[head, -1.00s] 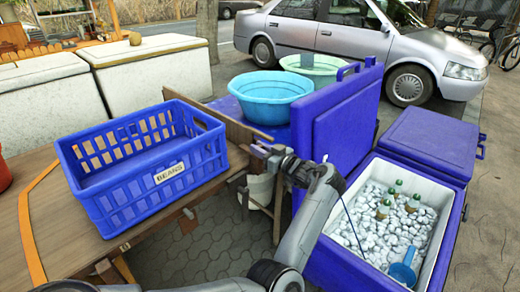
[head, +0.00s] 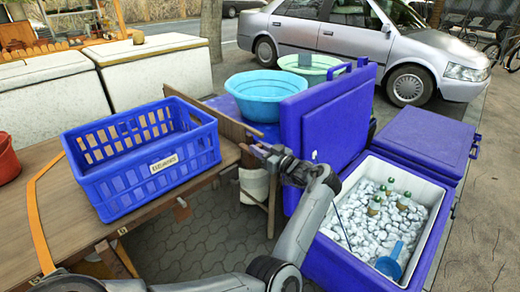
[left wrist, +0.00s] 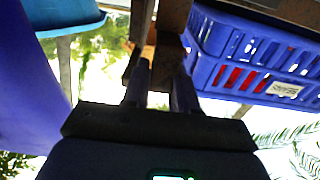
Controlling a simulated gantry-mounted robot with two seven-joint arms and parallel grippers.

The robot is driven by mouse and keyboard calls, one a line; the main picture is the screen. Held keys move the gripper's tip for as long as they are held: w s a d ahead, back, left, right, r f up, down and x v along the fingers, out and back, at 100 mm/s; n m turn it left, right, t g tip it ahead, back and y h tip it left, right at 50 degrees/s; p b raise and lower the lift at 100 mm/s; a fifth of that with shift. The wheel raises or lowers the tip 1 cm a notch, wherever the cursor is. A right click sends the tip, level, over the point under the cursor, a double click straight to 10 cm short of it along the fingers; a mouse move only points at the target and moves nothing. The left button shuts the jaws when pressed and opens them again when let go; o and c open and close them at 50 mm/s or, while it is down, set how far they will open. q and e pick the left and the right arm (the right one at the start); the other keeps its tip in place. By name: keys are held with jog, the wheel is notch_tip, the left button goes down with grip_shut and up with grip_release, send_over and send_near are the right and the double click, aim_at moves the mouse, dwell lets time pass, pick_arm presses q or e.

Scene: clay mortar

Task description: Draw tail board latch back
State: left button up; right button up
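The tail board (head: 214,115) is an upright brown wooden board at the right end of the wooden cart bed (head: 75,222), behind the blue crate. My left gripper (head: 258,153) is at the near end of this board. A small brown block (left wrist: 168,48), perhaps the latch, shows just beyond and between the fingertips. I cannot tell whether a finger touches it. The latch is too small and covered to make out in the head view. My right gripper is not in view.
A blue crate (head: 150,165) stands on the cart bed near the board. A blue cooler (head: 430,250) of ice and bottles, with its raised lid (head: 325,125), is right of my left arm. A light-blue basin (head: 265,97) stands behind. A pale bucket (head: 253,183) hangs below my gripper.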

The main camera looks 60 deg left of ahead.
pick_arm(q)
jog(key=p+v, duration=0.2)
jog(key=v, duration=0.8)
jog(key=shift+d+p, duration=0.35)
jog(key=shift+d, duration=0.05)
jog(key=shift+f, duration=0.1)
